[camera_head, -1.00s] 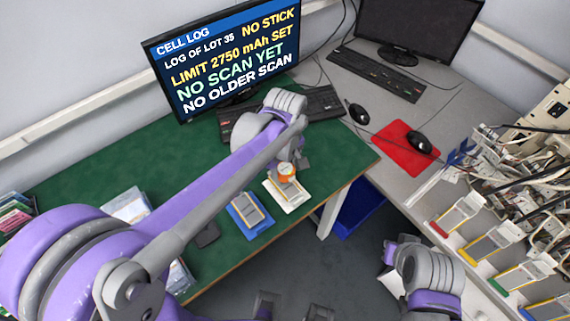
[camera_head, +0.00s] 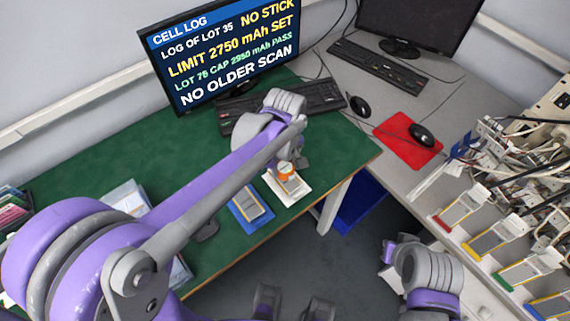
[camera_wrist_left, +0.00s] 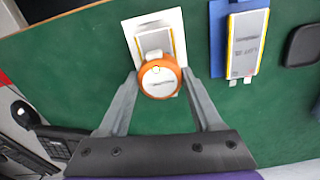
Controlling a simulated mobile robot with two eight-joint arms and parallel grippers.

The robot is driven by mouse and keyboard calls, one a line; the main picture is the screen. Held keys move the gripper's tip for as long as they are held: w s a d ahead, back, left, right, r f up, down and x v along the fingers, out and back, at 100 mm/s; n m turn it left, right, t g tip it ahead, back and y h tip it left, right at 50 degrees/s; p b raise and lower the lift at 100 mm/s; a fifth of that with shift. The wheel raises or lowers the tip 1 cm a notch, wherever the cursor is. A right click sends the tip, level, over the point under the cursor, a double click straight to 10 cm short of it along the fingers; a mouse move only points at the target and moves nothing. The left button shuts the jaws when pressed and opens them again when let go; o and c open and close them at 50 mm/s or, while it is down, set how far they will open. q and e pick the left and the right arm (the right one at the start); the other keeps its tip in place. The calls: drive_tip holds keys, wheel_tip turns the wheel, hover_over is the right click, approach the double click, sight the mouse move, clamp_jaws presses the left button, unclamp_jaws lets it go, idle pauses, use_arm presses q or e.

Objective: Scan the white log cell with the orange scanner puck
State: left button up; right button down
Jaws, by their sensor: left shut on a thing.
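The orange scanner puck (camera_wrist_left: 159,79) with a white top is held between the fingers of my left gripper (camera_wrist_left: 160,82), which is shut on it. In the left wrist view the puck overlaps the near end of the white log cell (camera_wrist_left: 154,41), a silver pouch on a white tray (camera_wrist_left: 133,27). In the head view the puck (camera_head: 285,170) shows over the white tray (camera_head: 292,195). Whether it touches the cell cannot be told. The monitor (camera_head: 225,55) reads "LOT 76 CAP 2950 mAh PASS" in green. My right gripper is not clearly in view; only my right arm shows at the lower right.
A blue tray (camera_head: 235,213) with another pouch cell stands beside the white one. A dark object (camera_wrist_left: 303,46) lies beyond it. Keyboards, mice and a red mat (camera_head: 390,145) lie behind and right. Coloured cell holders line the right bench. The green mat's front edge is near.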

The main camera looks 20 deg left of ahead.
idle(0.4)
